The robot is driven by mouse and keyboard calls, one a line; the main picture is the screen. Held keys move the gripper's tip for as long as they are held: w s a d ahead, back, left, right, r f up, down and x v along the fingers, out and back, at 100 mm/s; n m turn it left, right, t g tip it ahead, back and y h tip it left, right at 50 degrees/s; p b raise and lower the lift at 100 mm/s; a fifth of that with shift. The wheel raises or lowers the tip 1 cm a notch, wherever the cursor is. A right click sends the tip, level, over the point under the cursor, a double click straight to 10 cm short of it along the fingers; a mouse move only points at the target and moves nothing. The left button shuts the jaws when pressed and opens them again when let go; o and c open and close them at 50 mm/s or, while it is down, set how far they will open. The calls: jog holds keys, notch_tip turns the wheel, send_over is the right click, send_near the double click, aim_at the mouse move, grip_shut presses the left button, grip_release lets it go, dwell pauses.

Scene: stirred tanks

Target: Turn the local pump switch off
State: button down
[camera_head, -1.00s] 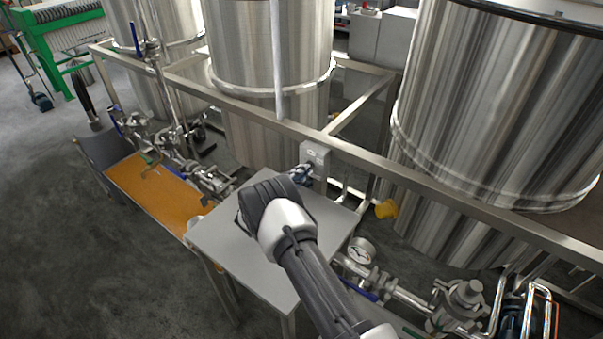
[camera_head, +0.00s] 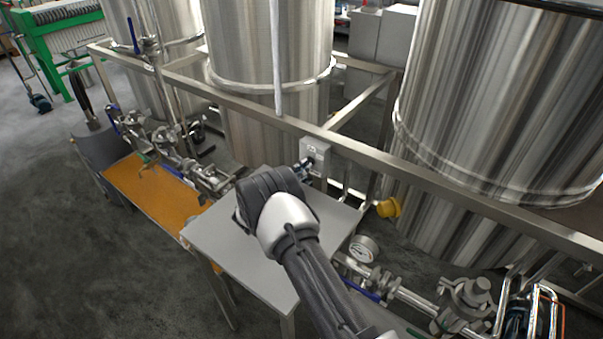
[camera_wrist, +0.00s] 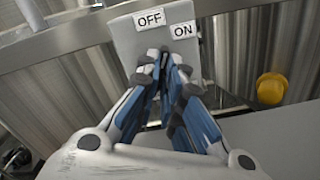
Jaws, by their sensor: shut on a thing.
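The local pump switch is a grey box (camera_head: 315,152) mounted on the metal frame rail, above the far edge of a small grey table. In the wrist view the switch box (camera_wrist: 158,30) carries an OFF label (camera_wrist: 149,18) at left and an ON label (camera_wrist: 183,30) at right. My gripper (camera_wrist: 166,62) is in front of the box, just below the labels, with its fingertips close together. It is shut on the switch's knob, which the fingertips hide. In the head view my gripper (camera_head: 308,166) reaches the box's front, partly hidden by my wrist.
The small grey table (camera_head: 225,240) lies under my arm. A yellow cap (camera_head: 388,207) sits right of the switch. A pressure gauge (camera_head: 363,249) and pipes (camera_head: 410,298) are at lower right. Large steel tanks (camera_head: 490,120) stand behind the frame rail (camera_head: 420,180). Open floor is at left.

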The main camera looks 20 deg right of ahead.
jog(key=n+b, duration=0.1)
jog(key=n, duration=0.4)
jog(key=shift+n, duration=0.3)
dwell(0.4)
jog(key=c, duration=1.7)
grip_release()
jog(key=v, duration=1.2)
